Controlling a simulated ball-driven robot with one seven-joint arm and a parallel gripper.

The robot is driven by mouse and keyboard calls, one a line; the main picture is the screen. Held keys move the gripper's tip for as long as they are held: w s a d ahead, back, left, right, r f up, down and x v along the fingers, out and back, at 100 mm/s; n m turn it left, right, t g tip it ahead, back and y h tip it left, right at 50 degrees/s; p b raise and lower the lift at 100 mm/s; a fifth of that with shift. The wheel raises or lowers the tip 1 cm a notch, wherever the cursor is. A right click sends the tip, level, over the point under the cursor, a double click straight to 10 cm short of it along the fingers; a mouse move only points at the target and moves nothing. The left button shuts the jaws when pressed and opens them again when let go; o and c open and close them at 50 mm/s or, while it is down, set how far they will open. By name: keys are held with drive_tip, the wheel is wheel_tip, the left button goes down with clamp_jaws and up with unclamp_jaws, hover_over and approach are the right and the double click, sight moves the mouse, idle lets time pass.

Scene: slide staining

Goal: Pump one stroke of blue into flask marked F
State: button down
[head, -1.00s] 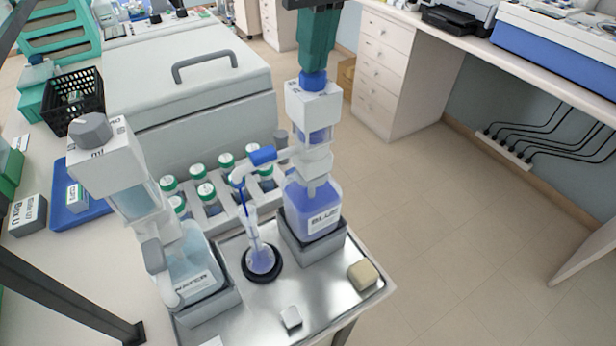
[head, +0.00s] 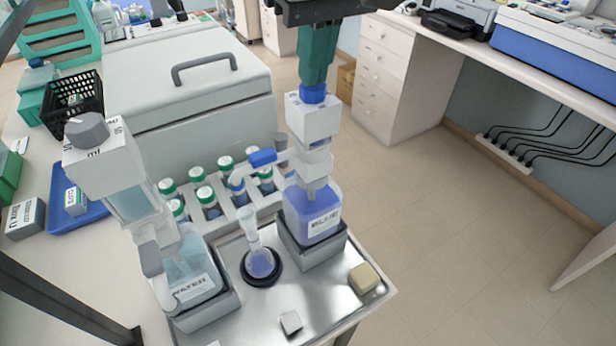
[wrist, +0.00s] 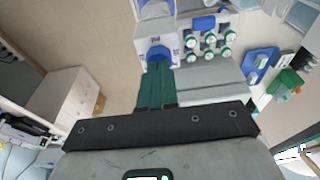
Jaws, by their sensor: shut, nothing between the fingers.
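The blue dispenser bottle (head: 312,212), labelled BLUE, stands in a grey holder on the metal tray. Its white pump head (head: 313,118) sits low, close to the collar, with a blue knob (head: 314,94) on top. My gripper (head: 315,82) is shut and empty, pointing down with its teal fingertips at the knob, seemingly touching it. The wrist view also shows the fingers (wrist: 156,75) over the knob (wrist: 159,54). A small flask (head: 261,263) stands in a black ring below the spout (head: 238,180), with blue liquid in its bulb. I cannot read a mark on it.
A WATER dispenser (head: 190,265) stands left of the flask. Several green-capped bottles (head: 205,195) are in a rack behind. A tan block (head: 364,278) and a small white block (head: 290,321) lie on the tray (head: 325,290). The floor at right is clear.

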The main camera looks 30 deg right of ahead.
idle(0.4)
drive_tip(key=shift+w+p+v, duration=0.25)
drive_tip(key=shift+p+v, duration=0.75)
drive_tip(key=shift+v, duration=0.15)
drive_tip(key=shift+w+p+v, duration=0.25)
drive_tip(key=shift+p+v, duration=0.75)
drive_tip(key=shift+v, duration=0.15)
drive_tip(key=shift+r, duration=0.2)
drive_tip(key=p+v, duration=0.2)
drive_tip(key=w+p+v, duration=0.1)
drive_tip(key=p+v, duration=0.1)
drive_tip(key=shift+s+r, duration=0.1)
drive_tip(key=shift+r, duration=0.35)
drive_tip(key=shift+s, duration=0.1)
